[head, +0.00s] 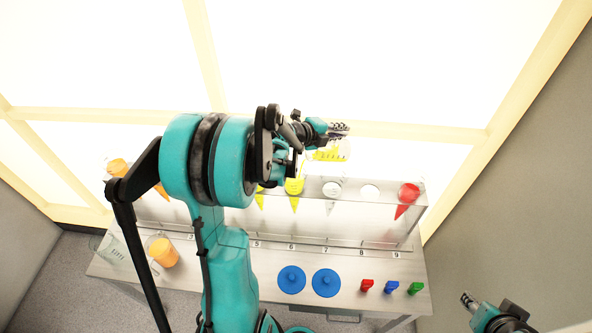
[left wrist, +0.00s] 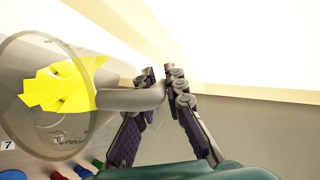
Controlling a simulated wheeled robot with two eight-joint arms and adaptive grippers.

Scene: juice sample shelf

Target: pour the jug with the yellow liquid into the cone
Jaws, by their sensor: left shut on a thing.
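My left gripper (head: 338,130) is shut on the handle of a clear jug (head: 341,148) with yellow liquid (head: 326,155). The jug hangs above the back of the shelf, partly hidden behind the gripper in the head view. In the left wrist view the jug (left wrist: 22,128) fills the left side, its yellow liquid (left wrist: 58,88) shows, and its handle (left wrist: 135,98) runs between the fingers. A pale cone (head: 331,189) sits in the rack just below the jug; a yellow-filled cone (head: 294,187) is to its left. My right gripper (head: 467,299) is low at right, away from the shelf.
The clear rack (head: 385,228) also holds a red cone (head: 408,194) and a pale cone (head: 369,191). On the bench are two blue discs (head: 291,279), small red, blue and green items (head: 390,287), and an orange-filled jug (head: 163,251). My left arm hides the rack's middle left.

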